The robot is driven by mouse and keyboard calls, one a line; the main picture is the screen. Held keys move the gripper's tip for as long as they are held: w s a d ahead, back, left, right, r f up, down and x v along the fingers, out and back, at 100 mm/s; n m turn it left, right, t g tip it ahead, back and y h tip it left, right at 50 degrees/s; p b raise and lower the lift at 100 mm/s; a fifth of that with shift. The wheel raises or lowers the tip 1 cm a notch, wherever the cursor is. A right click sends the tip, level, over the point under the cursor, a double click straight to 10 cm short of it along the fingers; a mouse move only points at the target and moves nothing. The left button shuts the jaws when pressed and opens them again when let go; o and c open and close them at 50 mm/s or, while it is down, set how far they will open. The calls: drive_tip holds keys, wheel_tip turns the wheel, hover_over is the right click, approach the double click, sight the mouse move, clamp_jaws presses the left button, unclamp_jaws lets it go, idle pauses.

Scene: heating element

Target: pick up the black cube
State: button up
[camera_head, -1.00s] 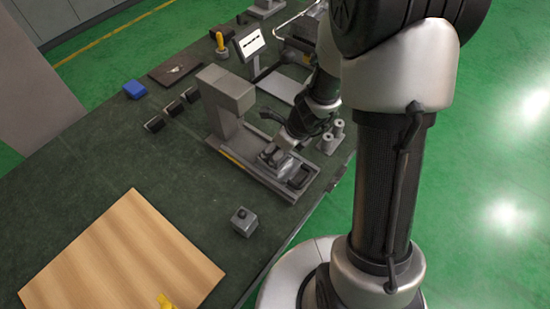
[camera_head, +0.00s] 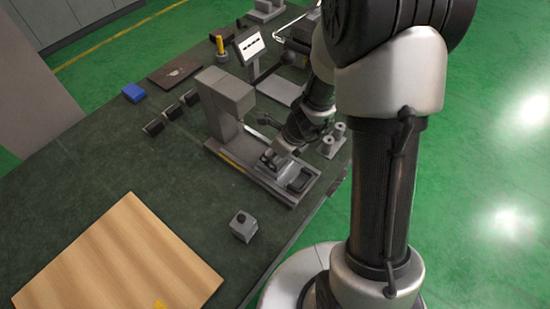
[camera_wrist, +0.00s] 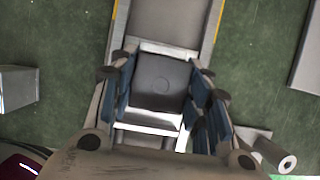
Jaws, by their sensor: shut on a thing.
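The black cube (camera_wrist: 160,80) shows in the wrist view as a dark, rounded-edged block with a faint round mark on its top face. It is between the blue-padded fingers of my gripper (camera_wrist: 163,92), which is shut on it. Bright metal surfaces of the fixture show just above and below it. In the head view my gripper (camera_head: 272,158) is low over the grey fixture (camera_head: 240,160) on the table. There the cube is mostly hidden by my gripper, and I cannot tell whether it is clear of the fixture.
A grey column (camera_head: 228,95) rises from the fixture close to my arm. A black recessed part (camera_head: 299,182) is at its front end. A small grey button box (camera_head: 243,225) and a wooden board (camera_head: 120,260) lie nearer. Grey cylinders (camera_head: 334,137) stand to the right.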

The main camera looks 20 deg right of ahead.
drive_tip(key=c, duration=0.5)
drive_tip(key=shift+r, duration=0.15)
